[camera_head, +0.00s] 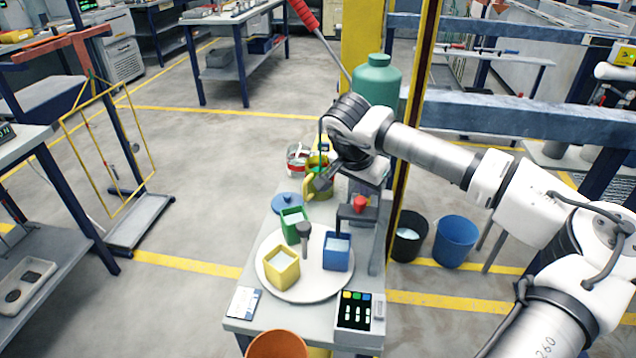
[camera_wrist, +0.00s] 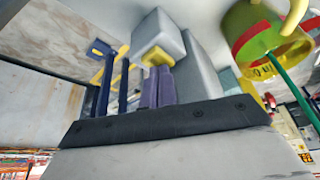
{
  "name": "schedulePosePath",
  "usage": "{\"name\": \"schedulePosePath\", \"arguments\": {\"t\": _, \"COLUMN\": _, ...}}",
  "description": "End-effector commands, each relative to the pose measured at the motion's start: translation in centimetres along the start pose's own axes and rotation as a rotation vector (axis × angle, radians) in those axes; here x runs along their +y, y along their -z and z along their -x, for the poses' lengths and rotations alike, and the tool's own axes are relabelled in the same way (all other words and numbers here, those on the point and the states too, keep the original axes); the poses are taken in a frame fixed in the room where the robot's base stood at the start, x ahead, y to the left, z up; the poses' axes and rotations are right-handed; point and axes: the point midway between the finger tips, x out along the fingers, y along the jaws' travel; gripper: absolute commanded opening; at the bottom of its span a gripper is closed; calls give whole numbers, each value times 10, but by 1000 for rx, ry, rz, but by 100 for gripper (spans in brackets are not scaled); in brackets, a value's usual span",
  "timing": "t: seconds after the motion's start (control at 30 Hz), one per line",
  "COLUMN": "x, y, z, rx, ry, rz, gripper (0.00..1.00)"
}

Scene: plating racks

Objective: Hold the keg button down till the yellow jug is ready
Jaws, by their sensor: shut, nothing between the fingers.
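My gripper (camera_head: 322,183) is shut and empty at the back of the narrow bench. In the wrist view its fingertips (camera_wrist: 158,72) meet a small yellow piece (camera_wrist: 157,54) on a grey block (camera_wrist: 160,35), which looks like a button. I cannot tell whether it is pressed in. A yellow jug (camera_head: 317,190) with a loop handle stands beside the gripper, partly hidden by it. A teal keg-like vessel (camera_head: 375,80) stands behind my arm.
A round white plate (camera_head: 268,240) holds yellow (camera_head: 281,270), green (camera_head: 293,224) and blue (camera_head: 337,251) square cups around a dark knob (camera_head: 304,233). A red knob (camera_head: 360,203) is at right. A control box (camera_head: 355,312) is in front. Black and blue (camera_head: 455,242) buckets stand right.

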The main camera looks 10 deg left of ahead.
Motion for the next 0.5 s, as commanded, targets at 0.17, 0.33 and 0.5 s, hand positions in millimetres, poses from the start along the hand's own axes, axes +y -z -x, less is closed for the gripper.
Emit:
{"name": "schedulePosePath", "arguments": {"t": 0.17, "x": 0, "y": 1, "z": 2, "rx": 0, "ry": -1, "rz": 0, "gripper": 0}}
{"name": "schedulePosePath", "arguments": {"t": 0.33, "x": 0, "y": 8, "z": 17, "rx": 2, "ry": -1, "rz": 0, "gripper": 0}}
{"name": "schedulePosePath", "arguments": {"t": 0.5, "x": 0, "y": 16, "z": 37, "rx": 2, "ry": 0, "rz": 0, "gripper": 0}}
